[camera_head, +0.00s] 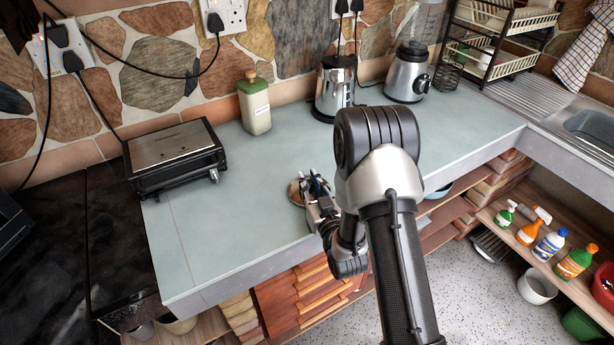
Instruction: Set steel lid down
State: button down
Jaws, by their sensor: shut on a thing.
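My gripper (316,186) is low over the grey-green worktop (235,215), near its front edge, and is partly hidden by my own arm. It is shut on a small round thing with a brownish sheen, which I take to be the steel lid (294,192). Only the lid's left part shows, beside the fingers; the rest is hidden behind the gripper. I cannot tell whether the lid touches the worktop or is held just above it.
A black-and-steel grill (175,158) stands at the left. A green-topped canister (254,104), a steel kettle (334,87) and a blender (407,75) stand along the stone wall. A dish rack (497,40) and sink (592,128) are at the right. The worktop's left middle is clear.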

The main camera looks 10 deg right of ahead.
jog(key=shift+s+r, duration=0.15)
jog(key=shift+r, duration=0.05)
jog(key=shift+f, duration=0.3)
jog(key=c, duration=1.5)
grip_release()
jog(key=shift+r, duration=0.1)
jog(key=shift+r, duration=0.1)
